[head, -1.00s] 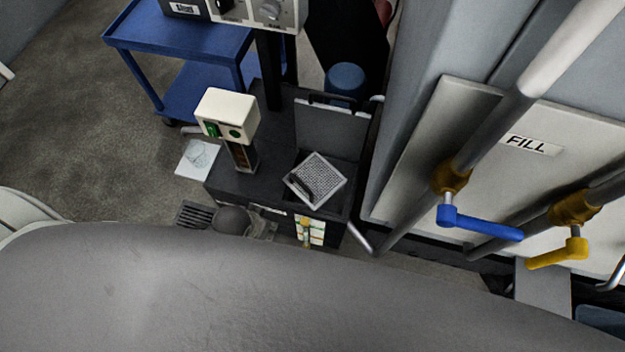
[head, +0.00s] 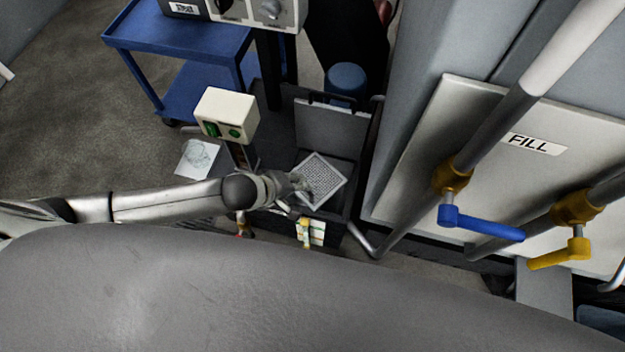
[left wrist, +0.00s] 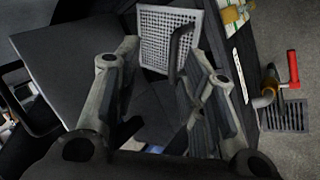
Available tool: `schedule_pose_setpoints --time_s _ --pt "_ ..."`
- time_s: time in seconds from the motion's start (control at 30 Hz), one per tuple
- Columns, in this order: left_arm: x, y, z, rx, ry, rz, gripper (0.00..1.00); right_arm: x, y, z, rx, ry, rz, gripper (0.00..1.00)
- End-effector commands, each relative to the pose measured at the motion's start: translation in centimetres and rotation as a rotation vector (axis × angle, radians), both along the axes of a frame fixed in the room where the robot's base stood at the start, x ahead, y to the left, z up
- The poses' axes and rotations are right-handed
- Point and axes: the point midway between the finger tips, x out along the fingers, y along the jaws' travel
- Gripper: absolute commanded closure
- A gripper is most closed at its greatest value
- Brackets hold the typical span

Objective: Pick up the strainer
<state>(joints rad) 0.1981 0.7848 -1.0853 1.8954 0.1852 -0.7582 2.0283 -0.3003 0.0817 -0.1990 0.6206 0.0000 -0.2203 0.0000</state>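The strainer (head: 324,178) is a square, light grey perforated tray with a dark handle. It sits in the opening of the dark floor-standing tank (head: 345,208). My left gripper (head: 303,190) is over the strainer's left side in the head view and hides its handle there. In the left wrist view the gripper (left wrist: 163,52) is open, with its two fingers spread wide. The strainer (left wrist: 152,40) shows ahead of the fingertips, and its dark bent handle (left wrist: 176,55) lies between them, nearer the right finger. My right gripper is not in view.
The tank's raised lid (head: 332,128) stands behind the strainer. A cream control box (head: 227,115) on a post is to the left. Pipes with a blue lever (head: 485,223) and a yellow lever (head: 555,256) are to the right. A blue cart (head: 180,45) stands behind.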

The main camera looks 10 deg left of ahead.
Motion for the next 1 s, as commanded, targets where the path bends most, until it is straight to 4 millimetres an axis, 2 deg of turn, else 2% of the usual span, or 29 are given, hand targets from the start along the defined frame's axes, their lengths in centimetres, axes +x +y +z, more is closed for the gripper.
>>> schedule_pose_setpoints --time_s 0.03,0.1,0.27,0.6,0.87,1.0 --pt "0.4 1.3 -0.6 -0.011 0.016 0.041 0.62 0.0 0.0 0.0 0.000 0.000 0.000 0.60" --pt "0.5 2.5 -1.2 -0.033 0.040 0.094 0.62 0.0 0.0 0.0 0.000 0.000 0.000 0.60" --pt "0.8 3.9 -2.0 -0.063 0.070 0.160 0.62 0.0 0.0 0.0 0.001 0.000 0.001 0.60" --pt "2.9 2.8 -5.7 -0.066 0.072 0.168 0.62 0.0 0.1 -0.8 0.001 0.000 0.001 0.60" --pt "3.7 2.4 -6.8 -0.065 0.071 0.166 0.62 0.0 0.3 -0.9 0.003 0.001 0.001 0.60" --pt "4.8 2.3 -7.9 -0.064 0.069 0.166 0.62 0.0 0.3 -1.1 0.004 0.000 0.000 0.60"
